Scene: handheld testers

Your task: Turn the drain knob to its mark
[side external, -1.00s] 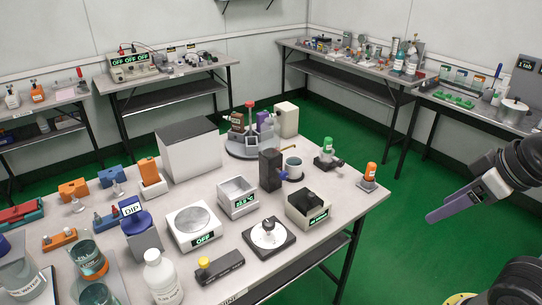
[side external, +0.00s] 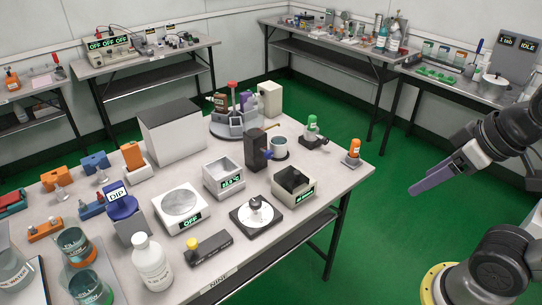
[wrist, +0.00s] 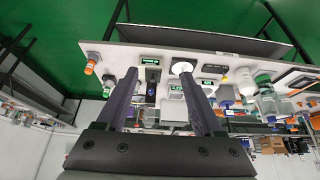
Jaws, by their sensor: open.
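A dark knob on a round white dial (side external: 256,214) sits on a black square base near the table's front edge. The dial's white disc also shows in the wrist view (wrist: 182,67). A blue knob (side external: 267,154) is on the side of a black block (side external: 254,148) beside a cup. No readable label shows which knob is the drain knob, and no mark can be made out. My gripper (side external: 416,190) is out past the table's right end, apart from everything. In the wrist view its two purple fingers (wrist: 158,76) are spread with nothing held between them.
The table (side external: 330,192) is crowded: a white balance (side external: 182,212), a black-topped box (side external: 293,186), a yellow-knobbed device (side external: 208,255), a white bottle (side external: 152,262) and an orange-capped bottle (side external: 353,150) stand around the dial. Free room lies over the green floor (side external: 400,235) right of the table.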

